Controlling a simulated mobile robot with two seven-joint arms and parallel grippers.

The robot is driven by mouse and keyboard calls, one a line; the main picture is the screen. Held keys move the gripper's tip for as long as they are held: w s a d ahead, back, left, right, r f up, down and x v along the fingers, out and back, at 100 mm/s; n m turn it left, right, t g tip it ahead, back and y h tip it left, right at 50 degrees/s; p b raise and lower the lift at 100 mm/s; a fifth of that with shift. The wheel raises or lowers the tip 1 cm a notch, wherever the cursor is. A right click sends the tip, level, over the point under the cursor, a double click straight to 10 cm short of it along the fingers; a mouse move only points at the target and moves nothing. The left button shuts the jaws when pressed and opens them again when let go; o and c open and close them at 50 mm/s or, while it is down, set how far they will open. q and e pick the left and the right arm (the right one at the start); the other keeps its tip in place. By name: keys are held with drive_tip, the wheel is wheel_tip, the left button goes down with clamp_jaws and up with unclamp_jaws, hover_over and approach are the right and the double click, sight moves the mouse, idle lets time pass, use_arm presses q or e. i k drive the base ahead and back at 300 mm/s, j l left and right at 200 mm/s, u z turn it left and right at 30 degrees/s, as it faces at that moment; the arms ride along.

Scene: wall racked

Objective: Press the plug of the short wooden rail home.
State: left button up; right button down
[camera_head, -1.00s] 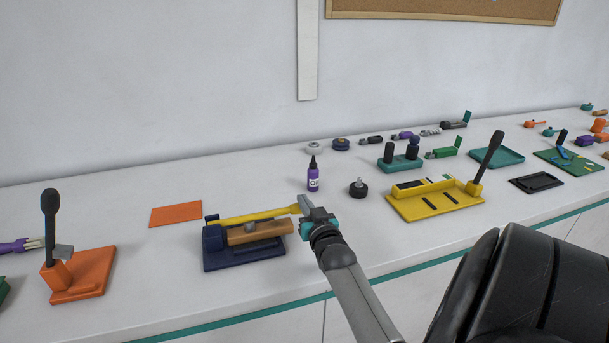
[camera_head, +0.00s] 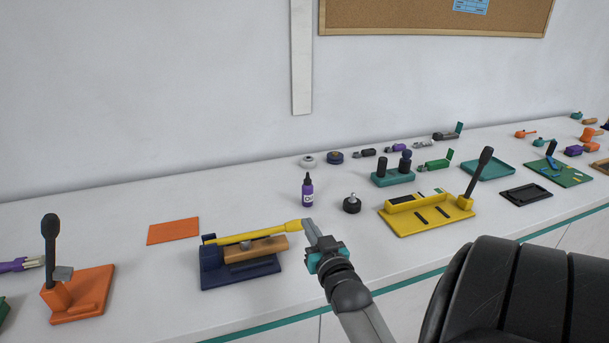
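The short wooden rail (camera_head: 270,245) lies in a navy fixture (camera_head: 240,274) on the bench. A small grey piece, apparently the plug (camera_head: 258,241), shows at the rail's top, partly hidden under a yellow lever (camera_head: 245,237). The lever lies low across the fixture, its thick end to the right. My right gripper (camera_head: 307,228) is at that end, close beside it. Its fingers overlap in this view, so their opening and any contact with the lever cannot be told. How deep the plug sits cannot be told. My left gripper is not in view.
An orange plate (camera_head: 173,231) and an orange lever fixture (camera_head: 85,293) are to the left. A purple bottle (camera_head: 307,191) and a black knob (camera_head: 352,204) stand behind. A yellow fixture (camera_head: 412,220) is to the right. A black chair (camera_head: 520,295) stands at the front right.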

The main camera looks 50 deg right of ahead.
sight(245, 239)
drive_tip(key=z, duration=1.25)
